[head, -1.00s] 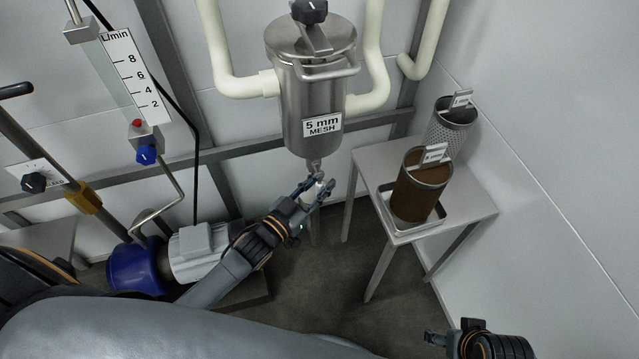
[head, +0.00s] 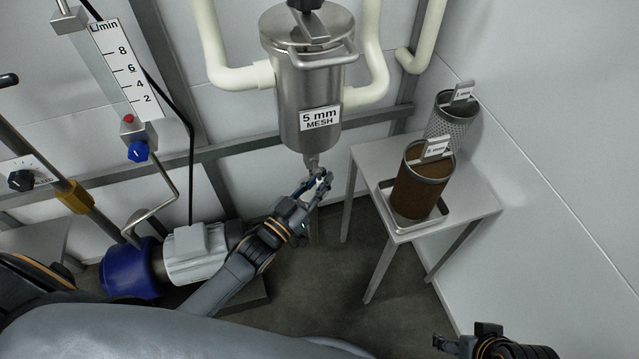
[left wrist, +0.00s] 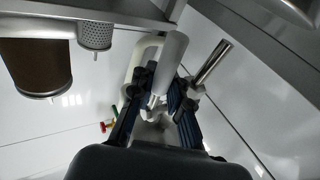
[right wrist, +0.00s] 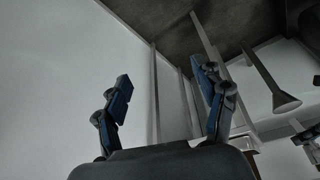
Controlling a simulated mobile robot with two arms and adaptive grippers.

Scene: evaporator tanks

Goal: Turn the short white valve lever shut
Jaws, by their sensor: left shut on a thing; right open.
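The short white valve lever (left wrist: 169,62) shows in the left wrist view as a pale rounded bar between my left fingers. My left gripper (head: 318,183) is shut on it, just below the steel strainer vessel (head: 308,85) labelled "5 mm MESH". In the head view the fingers mostly hide the lever. A bare metal pipe stub (left wrist: 212,62) stands beside the lever in the left wrist view. My right gripper (right wrist: 163,78) is open and empty; in the head view it is at the lower right, far from the valve.
A small steel table (head: 472,200) stands right of the vessel. It holds a tray (head: 408,228) with a brown-filled basket (head: 418,190), and a perforated basket (head: 447,120) behind. A blue and grey pump (head: 130,268) and flow meter (head: 125,75) are at left.

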